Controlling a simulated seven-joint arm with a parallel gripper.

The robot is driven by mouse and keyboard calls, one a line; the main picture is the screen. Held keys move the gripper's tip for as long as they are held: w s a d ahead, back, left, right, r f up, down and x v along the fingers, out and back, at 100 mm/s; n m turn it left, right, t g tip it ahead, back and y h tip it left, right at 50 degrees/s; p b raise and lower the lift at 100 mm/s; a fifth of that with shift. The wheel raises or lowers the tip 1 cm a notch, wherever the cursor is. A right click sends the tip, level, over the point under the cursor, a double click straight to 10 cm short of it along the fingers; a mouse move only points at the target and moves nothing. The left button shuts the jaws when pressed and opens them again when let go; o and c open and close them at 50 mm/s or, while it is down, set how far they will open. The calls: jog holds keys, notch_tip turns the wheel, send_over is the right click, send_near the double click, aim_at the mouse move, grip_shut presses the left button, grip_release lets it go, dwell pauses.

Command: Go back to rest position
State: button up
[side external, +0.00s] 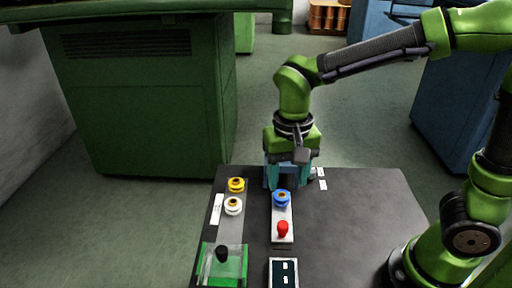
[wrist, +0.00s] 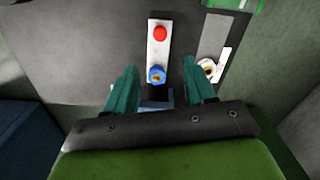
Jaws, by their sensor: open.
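My gripper (side external: 288,176) hangs near the far edge of the dark table (side external: 345,215), pointing down. Its two teal fingers are apart with nothing held; they also show in the wrist view (wrist: 159,68). A blue spool (side external: 281,198) sits on a white plate (side external: 284,219) with a red knob (side external: 283,228) at its near end. In the side view the spool is just in front of the fingers. In the wrist view the blue spool (wrist: 156,75) appears between the fingertips, but I cannot tell the height gap.
A yellow spool (side external: 236,185) and a white spool (side external: 233,206) stand on a grey strip at left. A green clear-walled box (side external: 236,262) with a black knob (side external: 222,253) and a black switch panel (side external: 284,275) are at the near edge. The table's right side is clear.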

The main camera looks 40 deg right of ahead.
jog(key=shift+r, duration=0.6)
jog(key=s+d+r+n+t+y, duration=0.2)
jog(key=s+d+r+t, duration=0.4)
jog(key=d, duration=0.3)
jog(key=shift+s+t, duration=0.25)
jog(key=shift+t, duration=0.35)
dwell(0.8)
